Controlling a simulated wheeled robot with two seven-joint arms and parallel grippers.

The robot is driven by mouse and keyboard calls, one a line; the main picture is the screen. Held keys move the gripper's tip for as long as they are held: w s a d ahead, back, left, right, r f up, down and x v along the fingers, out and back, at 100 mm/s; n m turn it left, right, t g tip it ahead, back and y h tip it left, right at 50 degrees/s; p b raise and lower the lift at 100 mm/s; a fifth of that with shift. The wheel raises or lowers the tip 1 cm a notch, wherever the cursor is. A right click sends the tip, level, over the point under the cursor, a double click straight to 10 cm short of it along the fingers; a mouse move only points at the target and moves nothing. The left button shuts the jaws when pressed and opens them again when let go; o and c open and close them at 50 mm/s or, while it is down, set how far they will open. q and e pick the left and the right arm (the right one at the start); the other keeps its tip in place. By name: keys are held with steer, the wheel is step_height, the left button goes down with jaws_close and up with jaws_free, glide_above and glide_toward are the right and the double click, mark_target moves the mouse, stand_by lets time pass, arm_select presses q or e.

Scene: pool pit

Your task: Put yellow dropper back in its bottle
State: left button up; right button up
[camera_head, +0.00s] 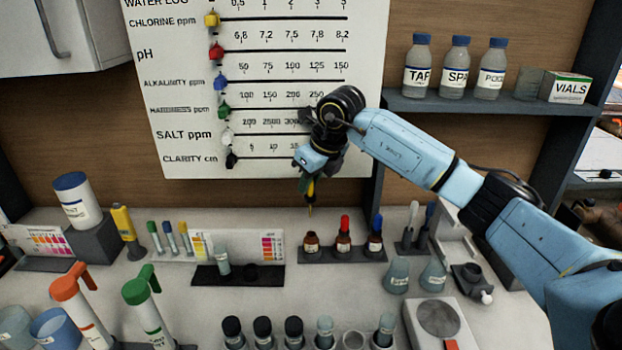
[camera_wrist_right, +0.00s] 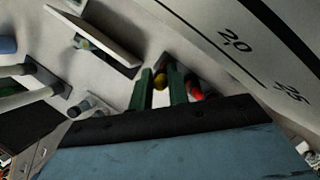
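My right gripper (camera_head: 308,180) points down in front of the wall chart. It is shut on the yellow dropper (camera_head: 310,196), which hangs upright with its thin tip downward. In the right wrist view the yellow bulb (camera_wrist_right: 161,81) sits between the two green fingers (camera_wrist_right: 161,90). Below the dropper, a brown bottle (camera_head: 312,245) without a cap stands at the left end of a dark rack. The dropper tip is above the bottle and apart from it. My left gripper is not in view.
Red-capped (camera_head: 343,238) and blue-capped (camera_head: 375,238) bottles stand to the right in the same dark rack (camera_head: 343,255). A dark tray with a vial (camera_head: 222,262) lies to the left. Flasks (camera_head: 397,275) stand to the right. Several capped vials line the front.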

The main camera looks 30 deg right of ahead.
mark_target(314, 197)
steer(key=shift+d+f+m, duration=0.15)
steer(key=shift+d+m, duration=0.05)
steer(key=shift+m, duration=0.1)
steer(key=shift+f+b, duration=1.5)
steer(key=shift+f, duration=0.35)
steer(key=shift+f, duration=0.1)
steer(key=shift+f+b, duration=0.7)
steer(key=shift+f, duration=0.3)
steer(key=shift+f+b, duration=0.95)
steer(key=shift+f, duration=0.65)
steer(key=shift+f+b, duration=0.4)
steer(key=shift+f, duration=0.2)
